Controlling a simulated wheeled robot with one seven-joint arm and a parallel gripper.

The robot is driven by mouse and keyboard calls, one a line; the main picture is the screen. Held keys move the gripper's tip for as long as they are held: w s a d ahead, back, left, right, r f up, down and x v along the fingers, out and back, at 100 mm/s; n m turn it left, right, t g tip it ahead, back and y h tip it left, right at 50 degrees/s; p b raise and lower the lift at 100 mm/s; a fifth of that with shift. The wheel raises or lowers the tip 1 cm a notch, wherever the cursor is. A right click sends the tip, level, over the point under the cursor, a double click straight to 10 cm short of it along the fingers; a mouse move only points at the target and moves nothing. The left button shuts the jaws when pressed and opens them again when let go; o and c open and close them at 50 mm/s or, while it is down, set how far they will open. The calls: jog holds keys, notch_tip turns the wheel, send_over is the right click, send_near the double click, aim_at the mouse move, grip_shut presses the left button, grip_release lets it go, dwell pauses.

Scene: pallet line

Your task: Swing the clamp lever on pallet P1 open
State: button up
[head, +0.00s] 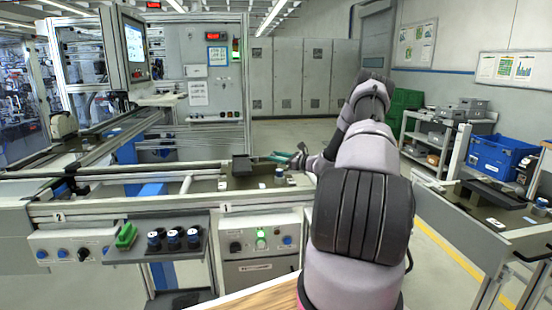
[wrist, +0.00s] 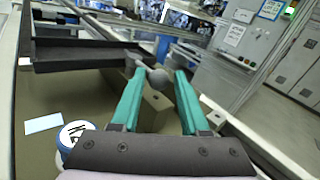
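Pallet P1 (wrist: 35,150) is an olive plate on the line, with a black tray-like part (wrist: 90,68) on it. The clamp lever (wrist: 158,78) shows in the wrist view as a short grey arm with a round knob. My gripper (wrist: 161,74) has two teal fingers, spread apart, with the knob between or just beyond their tips; I cannot tell whether they touch it. A tan block (wrist: 157,99) shows below the knob, between the fingers. In the head view my gripper (head: 280,156) is above the pallet; the lever is too small to make out there.
A blue-rimmed cylinder with a white top (wrist: 75,133) stands close to the left finger's base, beside a white label (wrist: 43,123). A shelf with several dark-blue knobbed parts (head: 174,238) and a green part (head: 126,236) hangs at the front. Another station (head: 490,205) stands right.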

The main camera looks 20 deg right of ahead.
jog(key=shift+o, duration=0.4)
notch_tip(320, 180, up, 10)
dwell(0.4)
